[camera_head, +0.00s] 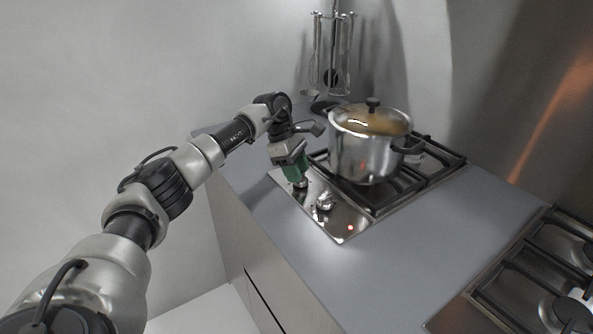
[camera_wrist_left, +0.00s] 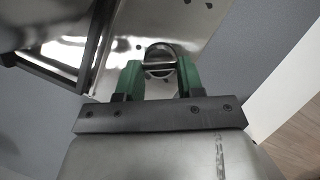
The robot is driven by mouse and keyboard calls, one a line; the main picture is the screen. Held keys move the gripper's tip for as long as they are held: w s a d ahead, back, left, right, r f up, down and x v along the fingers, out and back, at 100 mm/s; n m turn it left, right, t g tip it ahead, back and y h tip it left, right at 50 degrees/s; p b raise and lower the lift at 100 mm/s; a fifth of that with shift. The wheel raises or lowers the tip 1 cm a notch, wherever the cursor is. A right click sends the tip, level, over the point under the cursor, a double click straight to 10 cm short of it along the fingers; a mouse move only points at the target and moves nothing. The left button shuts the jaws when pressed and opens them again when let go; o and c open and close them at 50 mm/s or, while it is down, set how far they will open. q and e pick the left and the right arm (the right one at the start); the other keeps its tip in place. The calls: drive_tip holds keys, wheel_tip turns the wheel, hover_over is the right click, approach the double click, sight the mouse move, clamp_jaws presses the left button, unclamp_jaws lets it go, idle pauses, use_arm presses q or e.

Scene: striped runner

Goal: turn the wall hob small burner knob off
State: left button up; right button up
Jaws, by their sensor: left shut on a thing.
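The wall hob (camera_head: 338,234) is a steel panel set in the grey counter, with its knobs along the front edge. My left gripper (camera_head: 299,180), with green fingers, reaches down onto the hob's far-left knob. In the left wrist view a round metal knob (camera_wrist_left: 160,52) with a raised bar sits between the green fingertips of the gripper (camera_wrist_left: 159,68), which is shut on it. Another silver knob (camera_head: 325,202) stands to the right, apart from the gripper. I cannot read any burner marking. The right gripper is not in view.
A steel pot (camera_head: 362,157) with a glass lid stands on the hob's grates, close to the gripper's right. A second hob (camera_head: 517,283) is at the right. Utensils (camera_head: 337,55) hang behind. The counter between the hobs is clear.

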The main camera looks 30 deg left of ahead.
use_arm(q)
drive_tip(key=m, duration=0.2)
drive_tip(key=m+g, duration=0.1)
drive_tip(key=m, duration=0.1)
drive_tip(key=m+g+b, duration=0.1)
drive_tip(key=m, duration=0.1)
drive_tip(key=shift+w+y, duration=0.3)
drive_tip(key=shift+m+g, duration=0.3)
drive_tip(key=o, duration=0.9)
drive_tip(key=shift+o, duration=0.2)
drive_tip(key=shift+r, duration=0.1)
